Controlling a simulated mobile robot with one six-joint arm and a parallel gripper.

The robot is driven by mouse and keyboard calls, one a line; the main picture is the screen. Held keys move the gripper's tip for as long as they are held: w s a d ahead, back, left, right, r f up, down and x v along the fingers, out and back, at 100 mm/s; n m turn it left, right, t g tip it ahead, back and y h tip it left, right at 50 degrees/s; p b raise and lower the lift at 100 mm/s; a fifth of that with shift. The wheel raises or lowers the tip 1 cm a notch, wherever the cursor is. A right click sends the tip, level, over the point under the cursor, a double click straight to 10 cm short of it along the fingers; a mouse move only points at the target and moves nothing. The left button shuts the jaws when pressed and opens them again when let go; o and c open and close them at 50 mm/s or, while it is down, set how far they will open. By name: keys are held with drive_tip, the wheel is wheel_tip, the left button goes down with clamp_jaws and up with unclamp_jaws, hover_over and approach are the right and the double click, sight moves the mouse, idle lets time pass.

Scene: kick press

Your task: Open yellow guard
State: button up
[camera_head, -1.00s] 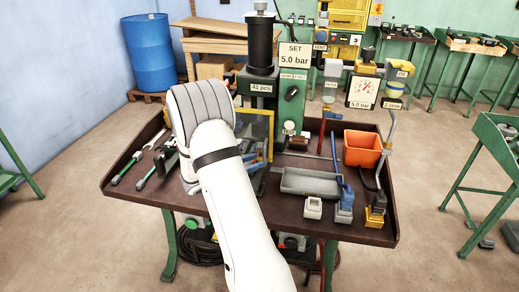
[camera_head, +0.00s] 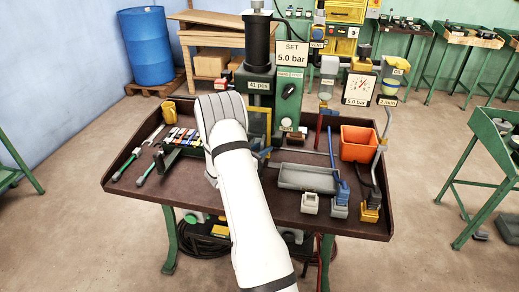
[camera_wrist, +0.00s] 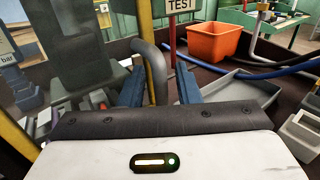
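The yellow guard (camera_head: 268,124) is a thin upright yellow frame on the front of the green press. My forearm hides its left part in the head view. In the wrist view a yellow bar (camera_wrist: 18,138) slants at the left edge; I cannot tell whether it belongs to the guard. My gripper (camera_wrist: 160,88) shows two blue fingers standing apart. A bent grey bar (camera_wrist: 153,65) shows between them; I cannot tell whether it is touched. In the head view my gripper (camera_head: 264,154) is low in front of the press, mostly hidden by my arm.
A grey tray (camera_head: 308,178) and an orange bin (camera_head: 359,143) are right of the gripper. A green press column (camera_head: 288,105) stands behind. A rack of coloured pieces (camera_head: 182,138) and a yellow mug (camera_head: 168,110) are left.

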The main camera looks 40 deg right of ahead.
drive_tip(key=shift+c, duration=0.5)
clamp_jaws()
